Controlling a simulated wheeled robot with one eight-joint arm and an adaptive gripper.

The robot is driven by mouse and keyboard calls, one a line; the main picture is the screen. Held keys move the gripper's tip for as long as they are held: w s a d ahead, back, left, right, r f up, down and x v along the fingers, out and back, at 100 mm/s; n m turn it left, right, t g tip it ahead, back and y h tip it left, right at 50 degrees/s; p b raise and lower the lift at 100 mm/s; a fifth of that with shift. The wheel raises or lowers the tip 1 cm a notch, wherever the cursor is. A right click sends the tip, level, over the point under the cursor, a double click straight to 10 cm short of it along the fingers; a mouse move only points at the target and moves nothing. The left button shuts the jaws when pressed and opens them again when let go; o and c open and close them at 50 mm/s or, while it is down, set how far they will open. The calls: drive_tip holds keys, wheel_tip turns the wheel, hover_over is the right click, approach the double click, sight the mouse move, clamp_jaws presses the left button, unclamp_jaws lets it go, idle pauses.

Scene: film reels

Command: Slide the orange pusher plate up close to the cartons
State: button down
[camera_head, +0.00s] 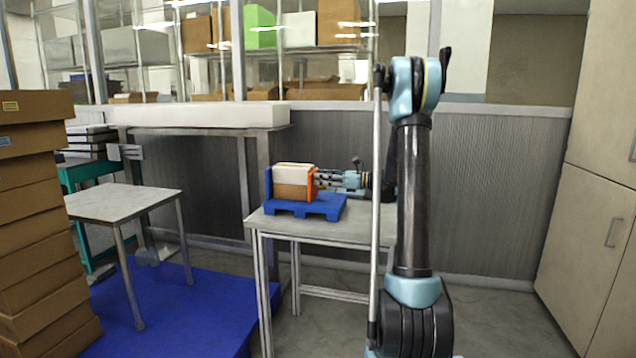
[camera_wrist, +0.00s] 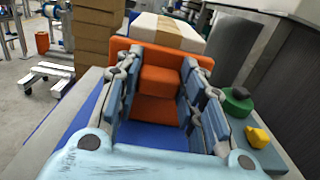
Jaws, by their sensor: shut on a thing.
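The orange pusher plate (camera_wrist: 122,47) stands upright across the wrist view, with an orange block (camera_wrist: 162,78) on its near side. My gripper (camera_wrist: 165,72) has its fingers on both sides of this block and is shut on it. In the head view my gripper (camera_head: 322,178) reaches in from the right to the plate (camera_head: 312,182), seen as a thin edge. The cartons, brown (camera_head: 291,191) and white-topped (camera_head: 293,169), stand just left of the plate on a blue pallet (camera_head: 303,208). A white carton with tan tape (camera_wrist: 190,32) shows behind the plate. Whether plate and cartons touch cannot be told.
The pallet, with a blue upright (camera_head: 268,181) at its left end, sits on a grey table (camera_head: 262,222). A green round object (camera_wrist: 237,101) and a yellow one (camera_wrist: 258,138) lie right of my gripper. Stacked brown boxes (camera_head: 38,220) stand far left.

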drive_tip(key=shift+w+a, duration=0.1)
drive_tip(key=shift+w, duration=0.05)
drive_tip(key=c, duration=1)
unclamp_jaws()
drive_tip(key=shift+c, duration=0.2)
drive_tip(key=v, duration=1.2)
drive_tip(key=shift+f, duration=0.1)
